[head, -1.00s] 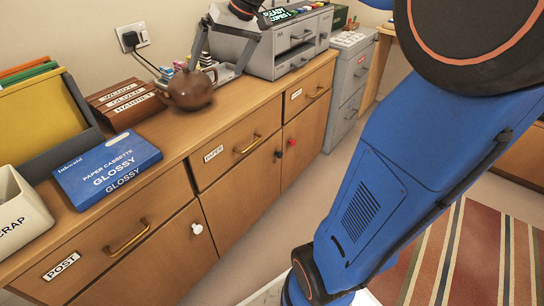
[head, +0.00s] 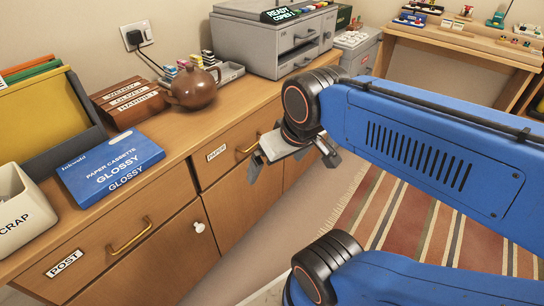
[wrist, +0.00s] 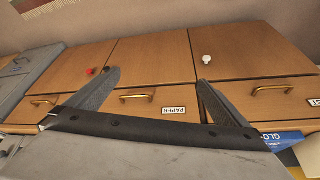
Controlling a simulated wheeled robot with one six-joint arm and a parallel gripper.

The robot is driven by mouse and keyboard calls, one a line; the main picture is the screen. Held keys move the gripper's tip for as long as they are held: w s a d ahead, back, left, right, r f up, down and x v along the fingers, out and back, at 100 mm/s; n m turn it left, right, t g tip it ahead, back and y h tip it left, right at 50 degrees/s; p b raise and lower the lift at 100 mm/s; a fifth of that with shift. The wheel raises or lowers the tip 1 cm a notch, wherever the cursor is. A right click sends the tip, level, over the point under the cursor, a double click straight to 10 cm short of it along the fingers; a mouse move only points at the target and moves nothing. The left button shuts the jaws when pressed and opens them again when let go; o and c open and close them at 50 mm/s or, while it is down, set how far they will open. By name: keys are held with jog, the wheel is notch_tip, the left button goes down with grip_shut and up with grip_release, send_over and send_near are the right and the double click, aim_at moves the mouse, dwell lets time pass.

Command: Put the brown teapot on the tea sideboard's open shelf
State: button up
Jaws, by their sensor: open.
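The brown teapot (head: 196,90), round with a lidded top, stands upright on the wooden cabinet top, between the stacked brown boxes and the grey printer. My gripper (head: 292,161) is open and empty in front of the cabinet's drawer fronts, lower than the teapot and to its right, well apart from it. In the wrist view my gripper's two fingers (wrist: 159,77) are spread with only the cabinet front behind them; the teapot does not show there. I cannot make out the tea sideboard's open shelf for certain in either view.
Brown boxes (head: 128,100), a blue paper cassette (head: 110,165) and a scrap bin (head: 22,208) crowd the cabinet top. A wooden desk (head: 455,40) is at upper right. Striped rug floor is open.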

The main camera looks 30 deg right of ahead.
jog(key=w+a+r+n+g+h, duration=0.25)
jog(key=w+r+n, duration=0.35)
jog(key=w+r, duration=0.85)
jog(key=w+a+r+n+t+h, duration=0.1)
jog(key=w+a+r+n+h, duration=0.15)
jog(key=w+a, duration=0.6)
jog(key=w+a+r+n+h, duration=0.25)
jog(key=w+a, duration=0.35)
jog(key=w, duration=0.5)
send_near(187, 80)
jog(key=x, duration=0.5)
jog(key=shift+w+a+f, duration=0.1)
jog(key=shift+a+f, duration=0.05)
jog(key=shift+f, duration=0.05)
jog(key=shift+x, duration=2.85)
jog(key=shift+r, duration=0.1)
jog(key=c, duration=1.4)
